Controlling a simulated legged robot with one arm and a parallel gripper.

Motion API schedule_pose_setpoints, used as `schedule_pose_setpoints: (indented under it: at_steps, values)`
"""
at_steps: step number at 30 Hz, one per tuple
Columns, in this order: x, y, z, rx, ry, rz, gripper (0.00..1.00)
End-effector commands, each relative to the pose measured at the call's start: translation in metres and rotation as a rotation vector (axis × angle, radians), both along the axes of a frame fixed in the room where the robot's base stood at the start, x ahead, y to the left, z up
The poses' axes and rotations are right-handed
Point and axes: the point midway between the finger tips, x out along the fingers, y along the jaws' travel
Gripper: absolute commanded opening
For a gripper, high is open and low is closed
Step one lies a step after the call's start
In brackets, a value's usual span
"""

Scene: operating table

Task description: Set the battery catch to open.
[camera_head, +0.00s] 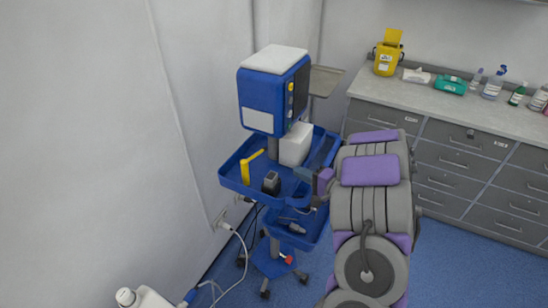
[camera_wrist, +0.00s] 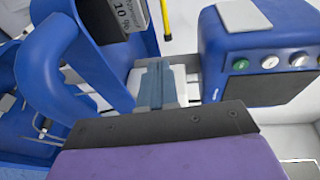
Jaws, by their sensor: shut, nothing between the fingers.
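The blue device (camera_head: 273,92) stands on top of a wheeled blue trolley (camera_head: 228,176). I cannot pick out the battery catch in either view. My gripper (camera_head: 300,174) is over the right part of the trolley's upper tray, below and right of the device. In the wrist view its blue-grey fingers (camera_wrist: 155,85) are together and empty, in front of a white box. I cannot tell whether they touch anything.
The white box (camera_head: 296,145), a yellow object (camera_head: 250,165) and a dark container (camera_head: 271,183) are on the upper tray. A blue curved rim (camera_wrist: 55,65) is close at left in the wrist view. A counter (camera_head: 450,100) with bottles stands behind at right. A wall is at left.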

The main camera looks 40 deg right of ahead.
Motion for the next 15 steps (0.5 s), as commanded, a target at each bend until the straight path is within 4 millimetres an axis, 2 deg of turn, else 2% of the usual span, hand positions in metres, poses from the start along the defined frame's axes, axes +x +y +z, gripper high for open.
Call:
schedule_pose_setpoints:
  at_steps: [5, 15]
  values:
    - [0.013, 0.004, -0.002, 0.007, -0.004, 0.006, 0.0]
    - [0.075, 0.013, -0.011, 0.005, -0.004, 0.008, 0.0]
